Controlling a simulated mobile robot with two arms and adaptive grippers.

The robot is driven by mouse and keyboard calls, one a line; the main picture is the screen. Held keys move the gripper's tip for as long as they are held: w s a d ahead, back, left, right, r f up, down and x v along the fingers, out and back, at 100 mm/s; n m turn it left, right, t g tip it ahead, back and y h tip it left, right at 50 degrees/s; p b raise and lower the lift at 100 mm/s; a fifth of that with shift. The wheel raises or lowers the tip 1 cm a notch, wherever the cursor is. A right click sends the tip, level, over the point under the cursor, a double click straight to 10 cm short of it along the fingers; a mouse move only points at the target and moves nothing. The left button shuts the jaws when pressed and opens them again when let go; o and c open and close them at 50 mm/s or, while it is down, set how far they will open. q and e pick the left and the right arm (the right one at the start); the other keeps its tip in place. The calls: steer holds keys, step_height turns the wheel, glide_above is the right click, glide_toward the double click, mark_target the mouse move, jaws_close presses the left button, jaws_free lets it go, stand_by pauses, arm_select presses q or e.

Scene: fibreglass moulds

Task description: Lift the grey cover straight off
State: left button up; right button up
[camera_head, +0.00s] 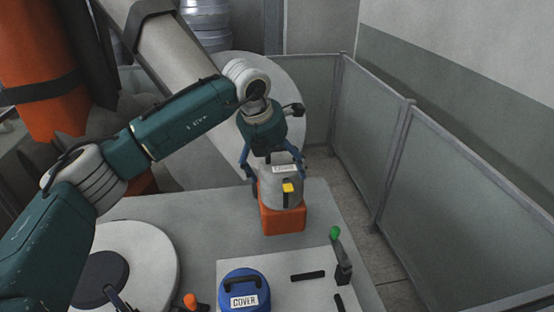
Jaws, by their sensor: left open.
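The grey cover (270,190) is a rounded, pot-like piece with a white label and a yellow-topped latch on its front. It sits upright on an orange block (283,219) at the far end of the grey table. My left gripper (277,176) points down over it, open, with its blue fingers spread to either side of its top. I cannot tell whether the fingers touch it. The gripper partly hides the top of the cover. My right gripper is not in view.
A blue cover (238,303) labelled "COVER" stands on a pale board (300,262) at the front. A green-knobbed lever (341,262) and black bars are beside it. A round white disc (150,265) is at the left. Grey panels (440,200) fence the right side.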

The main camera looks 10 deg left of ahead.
mark_target(282, 161)
arm_select(q)
steer(key=c, duration=1.1)
steer(key=shift+r+p, duration=1)
steer(key=shift+r, duration=0.9)
step_height(282, 161, up, 8)
steer(key=p, duration=0.4)
steer(key=shift+r, duration=0.15)
